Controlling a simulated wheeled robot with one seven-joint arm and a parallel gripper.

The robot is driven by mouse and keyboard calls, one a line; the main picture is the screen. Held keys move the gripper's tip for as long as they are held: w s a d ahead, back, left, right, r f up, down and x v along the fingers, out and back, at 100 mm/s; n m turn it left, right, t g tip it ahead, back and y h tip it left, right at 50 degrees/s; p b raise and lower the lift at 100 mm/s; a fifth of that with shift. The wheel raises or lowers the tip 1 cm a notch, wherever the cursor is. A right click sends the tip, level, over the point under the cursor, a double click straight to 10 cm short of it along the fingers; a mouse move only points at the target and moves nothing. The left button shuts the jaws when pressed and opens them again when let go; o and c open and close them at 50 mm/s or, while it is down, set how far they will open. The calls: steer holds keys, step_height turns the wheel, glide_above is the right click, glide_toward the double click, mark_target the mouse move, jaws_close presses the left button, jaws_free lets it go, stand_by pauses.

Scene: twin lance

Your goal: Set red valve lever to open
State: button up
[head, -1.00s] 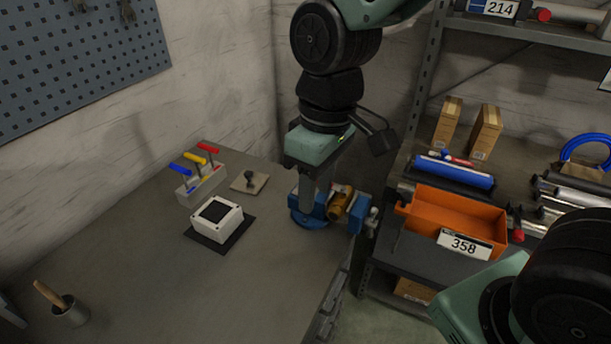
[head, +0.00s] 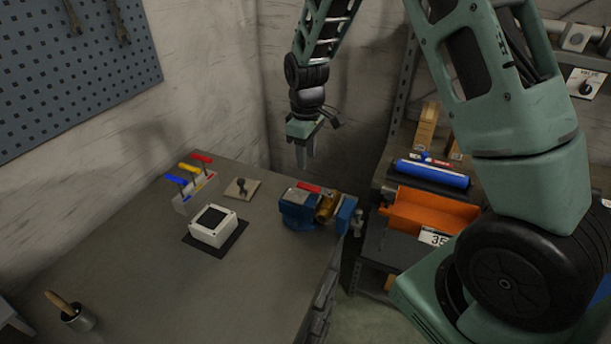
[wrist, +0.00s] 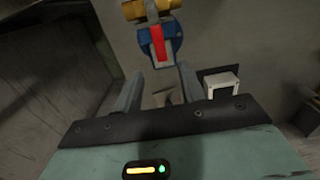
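A brass valve (head: 326,209) is clamped in a blue vise (head: 297,208) at the bench's right edge. Its red lever (head: 309,187) points left in the head view, over the vise. In the wrist view the red lever (wrist: 158,45) runs from near the brass body (wrist: 146,9) towards my gripper, and looks roughly crosswise to that body. My gripper (head: 305,158) hangs fingers-down above and behind the vise, apart from the lever. In the wrist view its two fingers (wrist: 160,78) are spread, with nothing held between them.
A rack (head: 196,192) with blue, yellow and red handles stands at the bench's back left. Near it are a small plate with a dark knob (head: 242,188) and a white box (head: 212,228). An orange bin (head: 432,210) sits on the right shelf.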

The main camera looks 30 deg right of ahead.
mark_target(306, 185)
step_height(306, 185, down, 9)
steer(key=shift+r+p, duration=0.15)
steer(key=shift+p, duration=0.8)
jaws_close()
